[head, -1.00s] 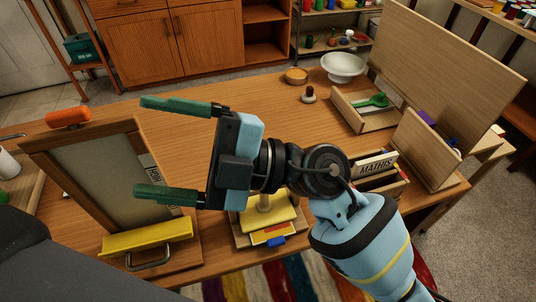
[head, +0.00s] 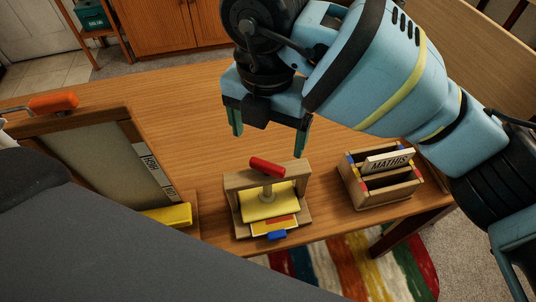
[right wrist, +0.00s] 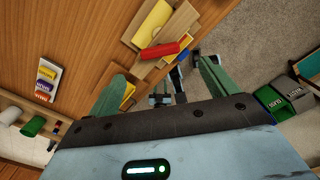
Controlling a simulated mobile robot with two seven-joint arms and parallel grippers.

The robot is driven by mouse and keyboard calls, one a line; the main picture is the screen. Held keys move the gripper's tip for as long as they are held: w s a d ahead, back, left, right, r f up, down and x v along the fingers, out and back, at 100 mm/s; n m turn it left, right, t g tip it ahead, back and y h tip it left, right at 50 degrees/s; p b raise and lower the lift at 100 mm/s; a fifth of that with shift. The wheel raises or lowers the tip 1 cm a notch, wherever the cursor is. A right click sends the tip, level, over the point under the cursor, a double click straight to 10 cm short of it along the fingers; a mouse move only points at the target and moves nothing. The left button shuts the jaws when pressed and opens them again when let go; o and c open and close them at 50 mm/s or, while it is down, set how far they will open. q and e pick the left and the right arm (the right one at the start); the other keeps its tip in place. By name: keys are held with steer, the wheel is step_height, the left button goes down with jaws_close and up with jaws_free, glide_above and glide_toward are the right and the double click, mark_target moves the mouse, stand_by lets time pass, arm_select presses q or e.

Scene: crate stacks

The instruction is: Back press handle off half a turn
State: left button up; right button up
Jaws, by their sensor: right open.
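The press (head: 236,180) is a small wooden frame near the table's front edge. Its red handle (head: 267,167) lies across the top bar, tilted down to the right. A yellow plate (head: 270,203) sits under it on a stem. My right gripper (head: 269,130) is open and empty, with green fingers pointing down, above and behind the handle in the head view. In the right wrist view the red handle (right wrist: 166,50) lies beyond the spread fingertips, apart from them. My left gripper is not in view.
A screen frame (head: 90,165) with a yellow bar (head: 168,215) stands left of the press. A wooden box (head: 388,197) with a MATHIS sign (head: 388,162) stands to the right. The table (head: 180,115) behind the press is clear.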

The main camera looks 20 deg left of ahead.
mark_target(267, 164)
step_height(267, 164, down, 8)
steer(key=shift+r, duration=0.15)
stand_by(0.3)
steer(key=shift+c, duration=0.7)
steer(key=c, duration=0.8)
steer(key=shift+c, duration=0.2)
steer(key=shift+n, duration=0.4)
